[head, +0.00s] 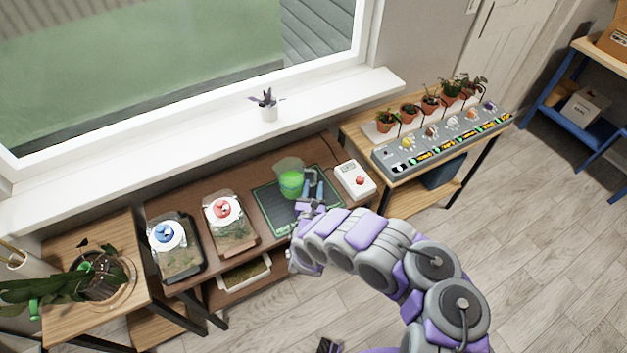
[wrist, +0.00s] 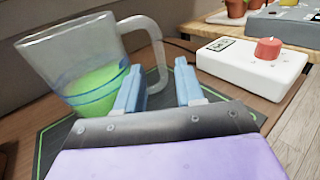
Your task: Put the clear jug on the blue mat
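The clear jug (head: 290,186) holds green liquid and stands at the upper left part of a dark mat with green lines (head: 270,208). The mat looks dark grey-green rather than blue. In the wrist view the jug (wrist: 82,68) is at the left, its handle (wrist: 155,45) towards my gripper. My gripper (head: 313,183) is just right of the jug, low over the mat. Its two blue fingers (wrist: 159,75) are apart, with the handle's lower end near the left finger. Whether they touch is unclear.
A white box with a red button (head: 355,180) stands right of the mat. Two lidded containers, one red-topped (head: 223,210) and one blue-topped (head: 167,236), stand to the left. Several potted plants (head: 430,103) and a grey panel (head: 440,140) are on the right table.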

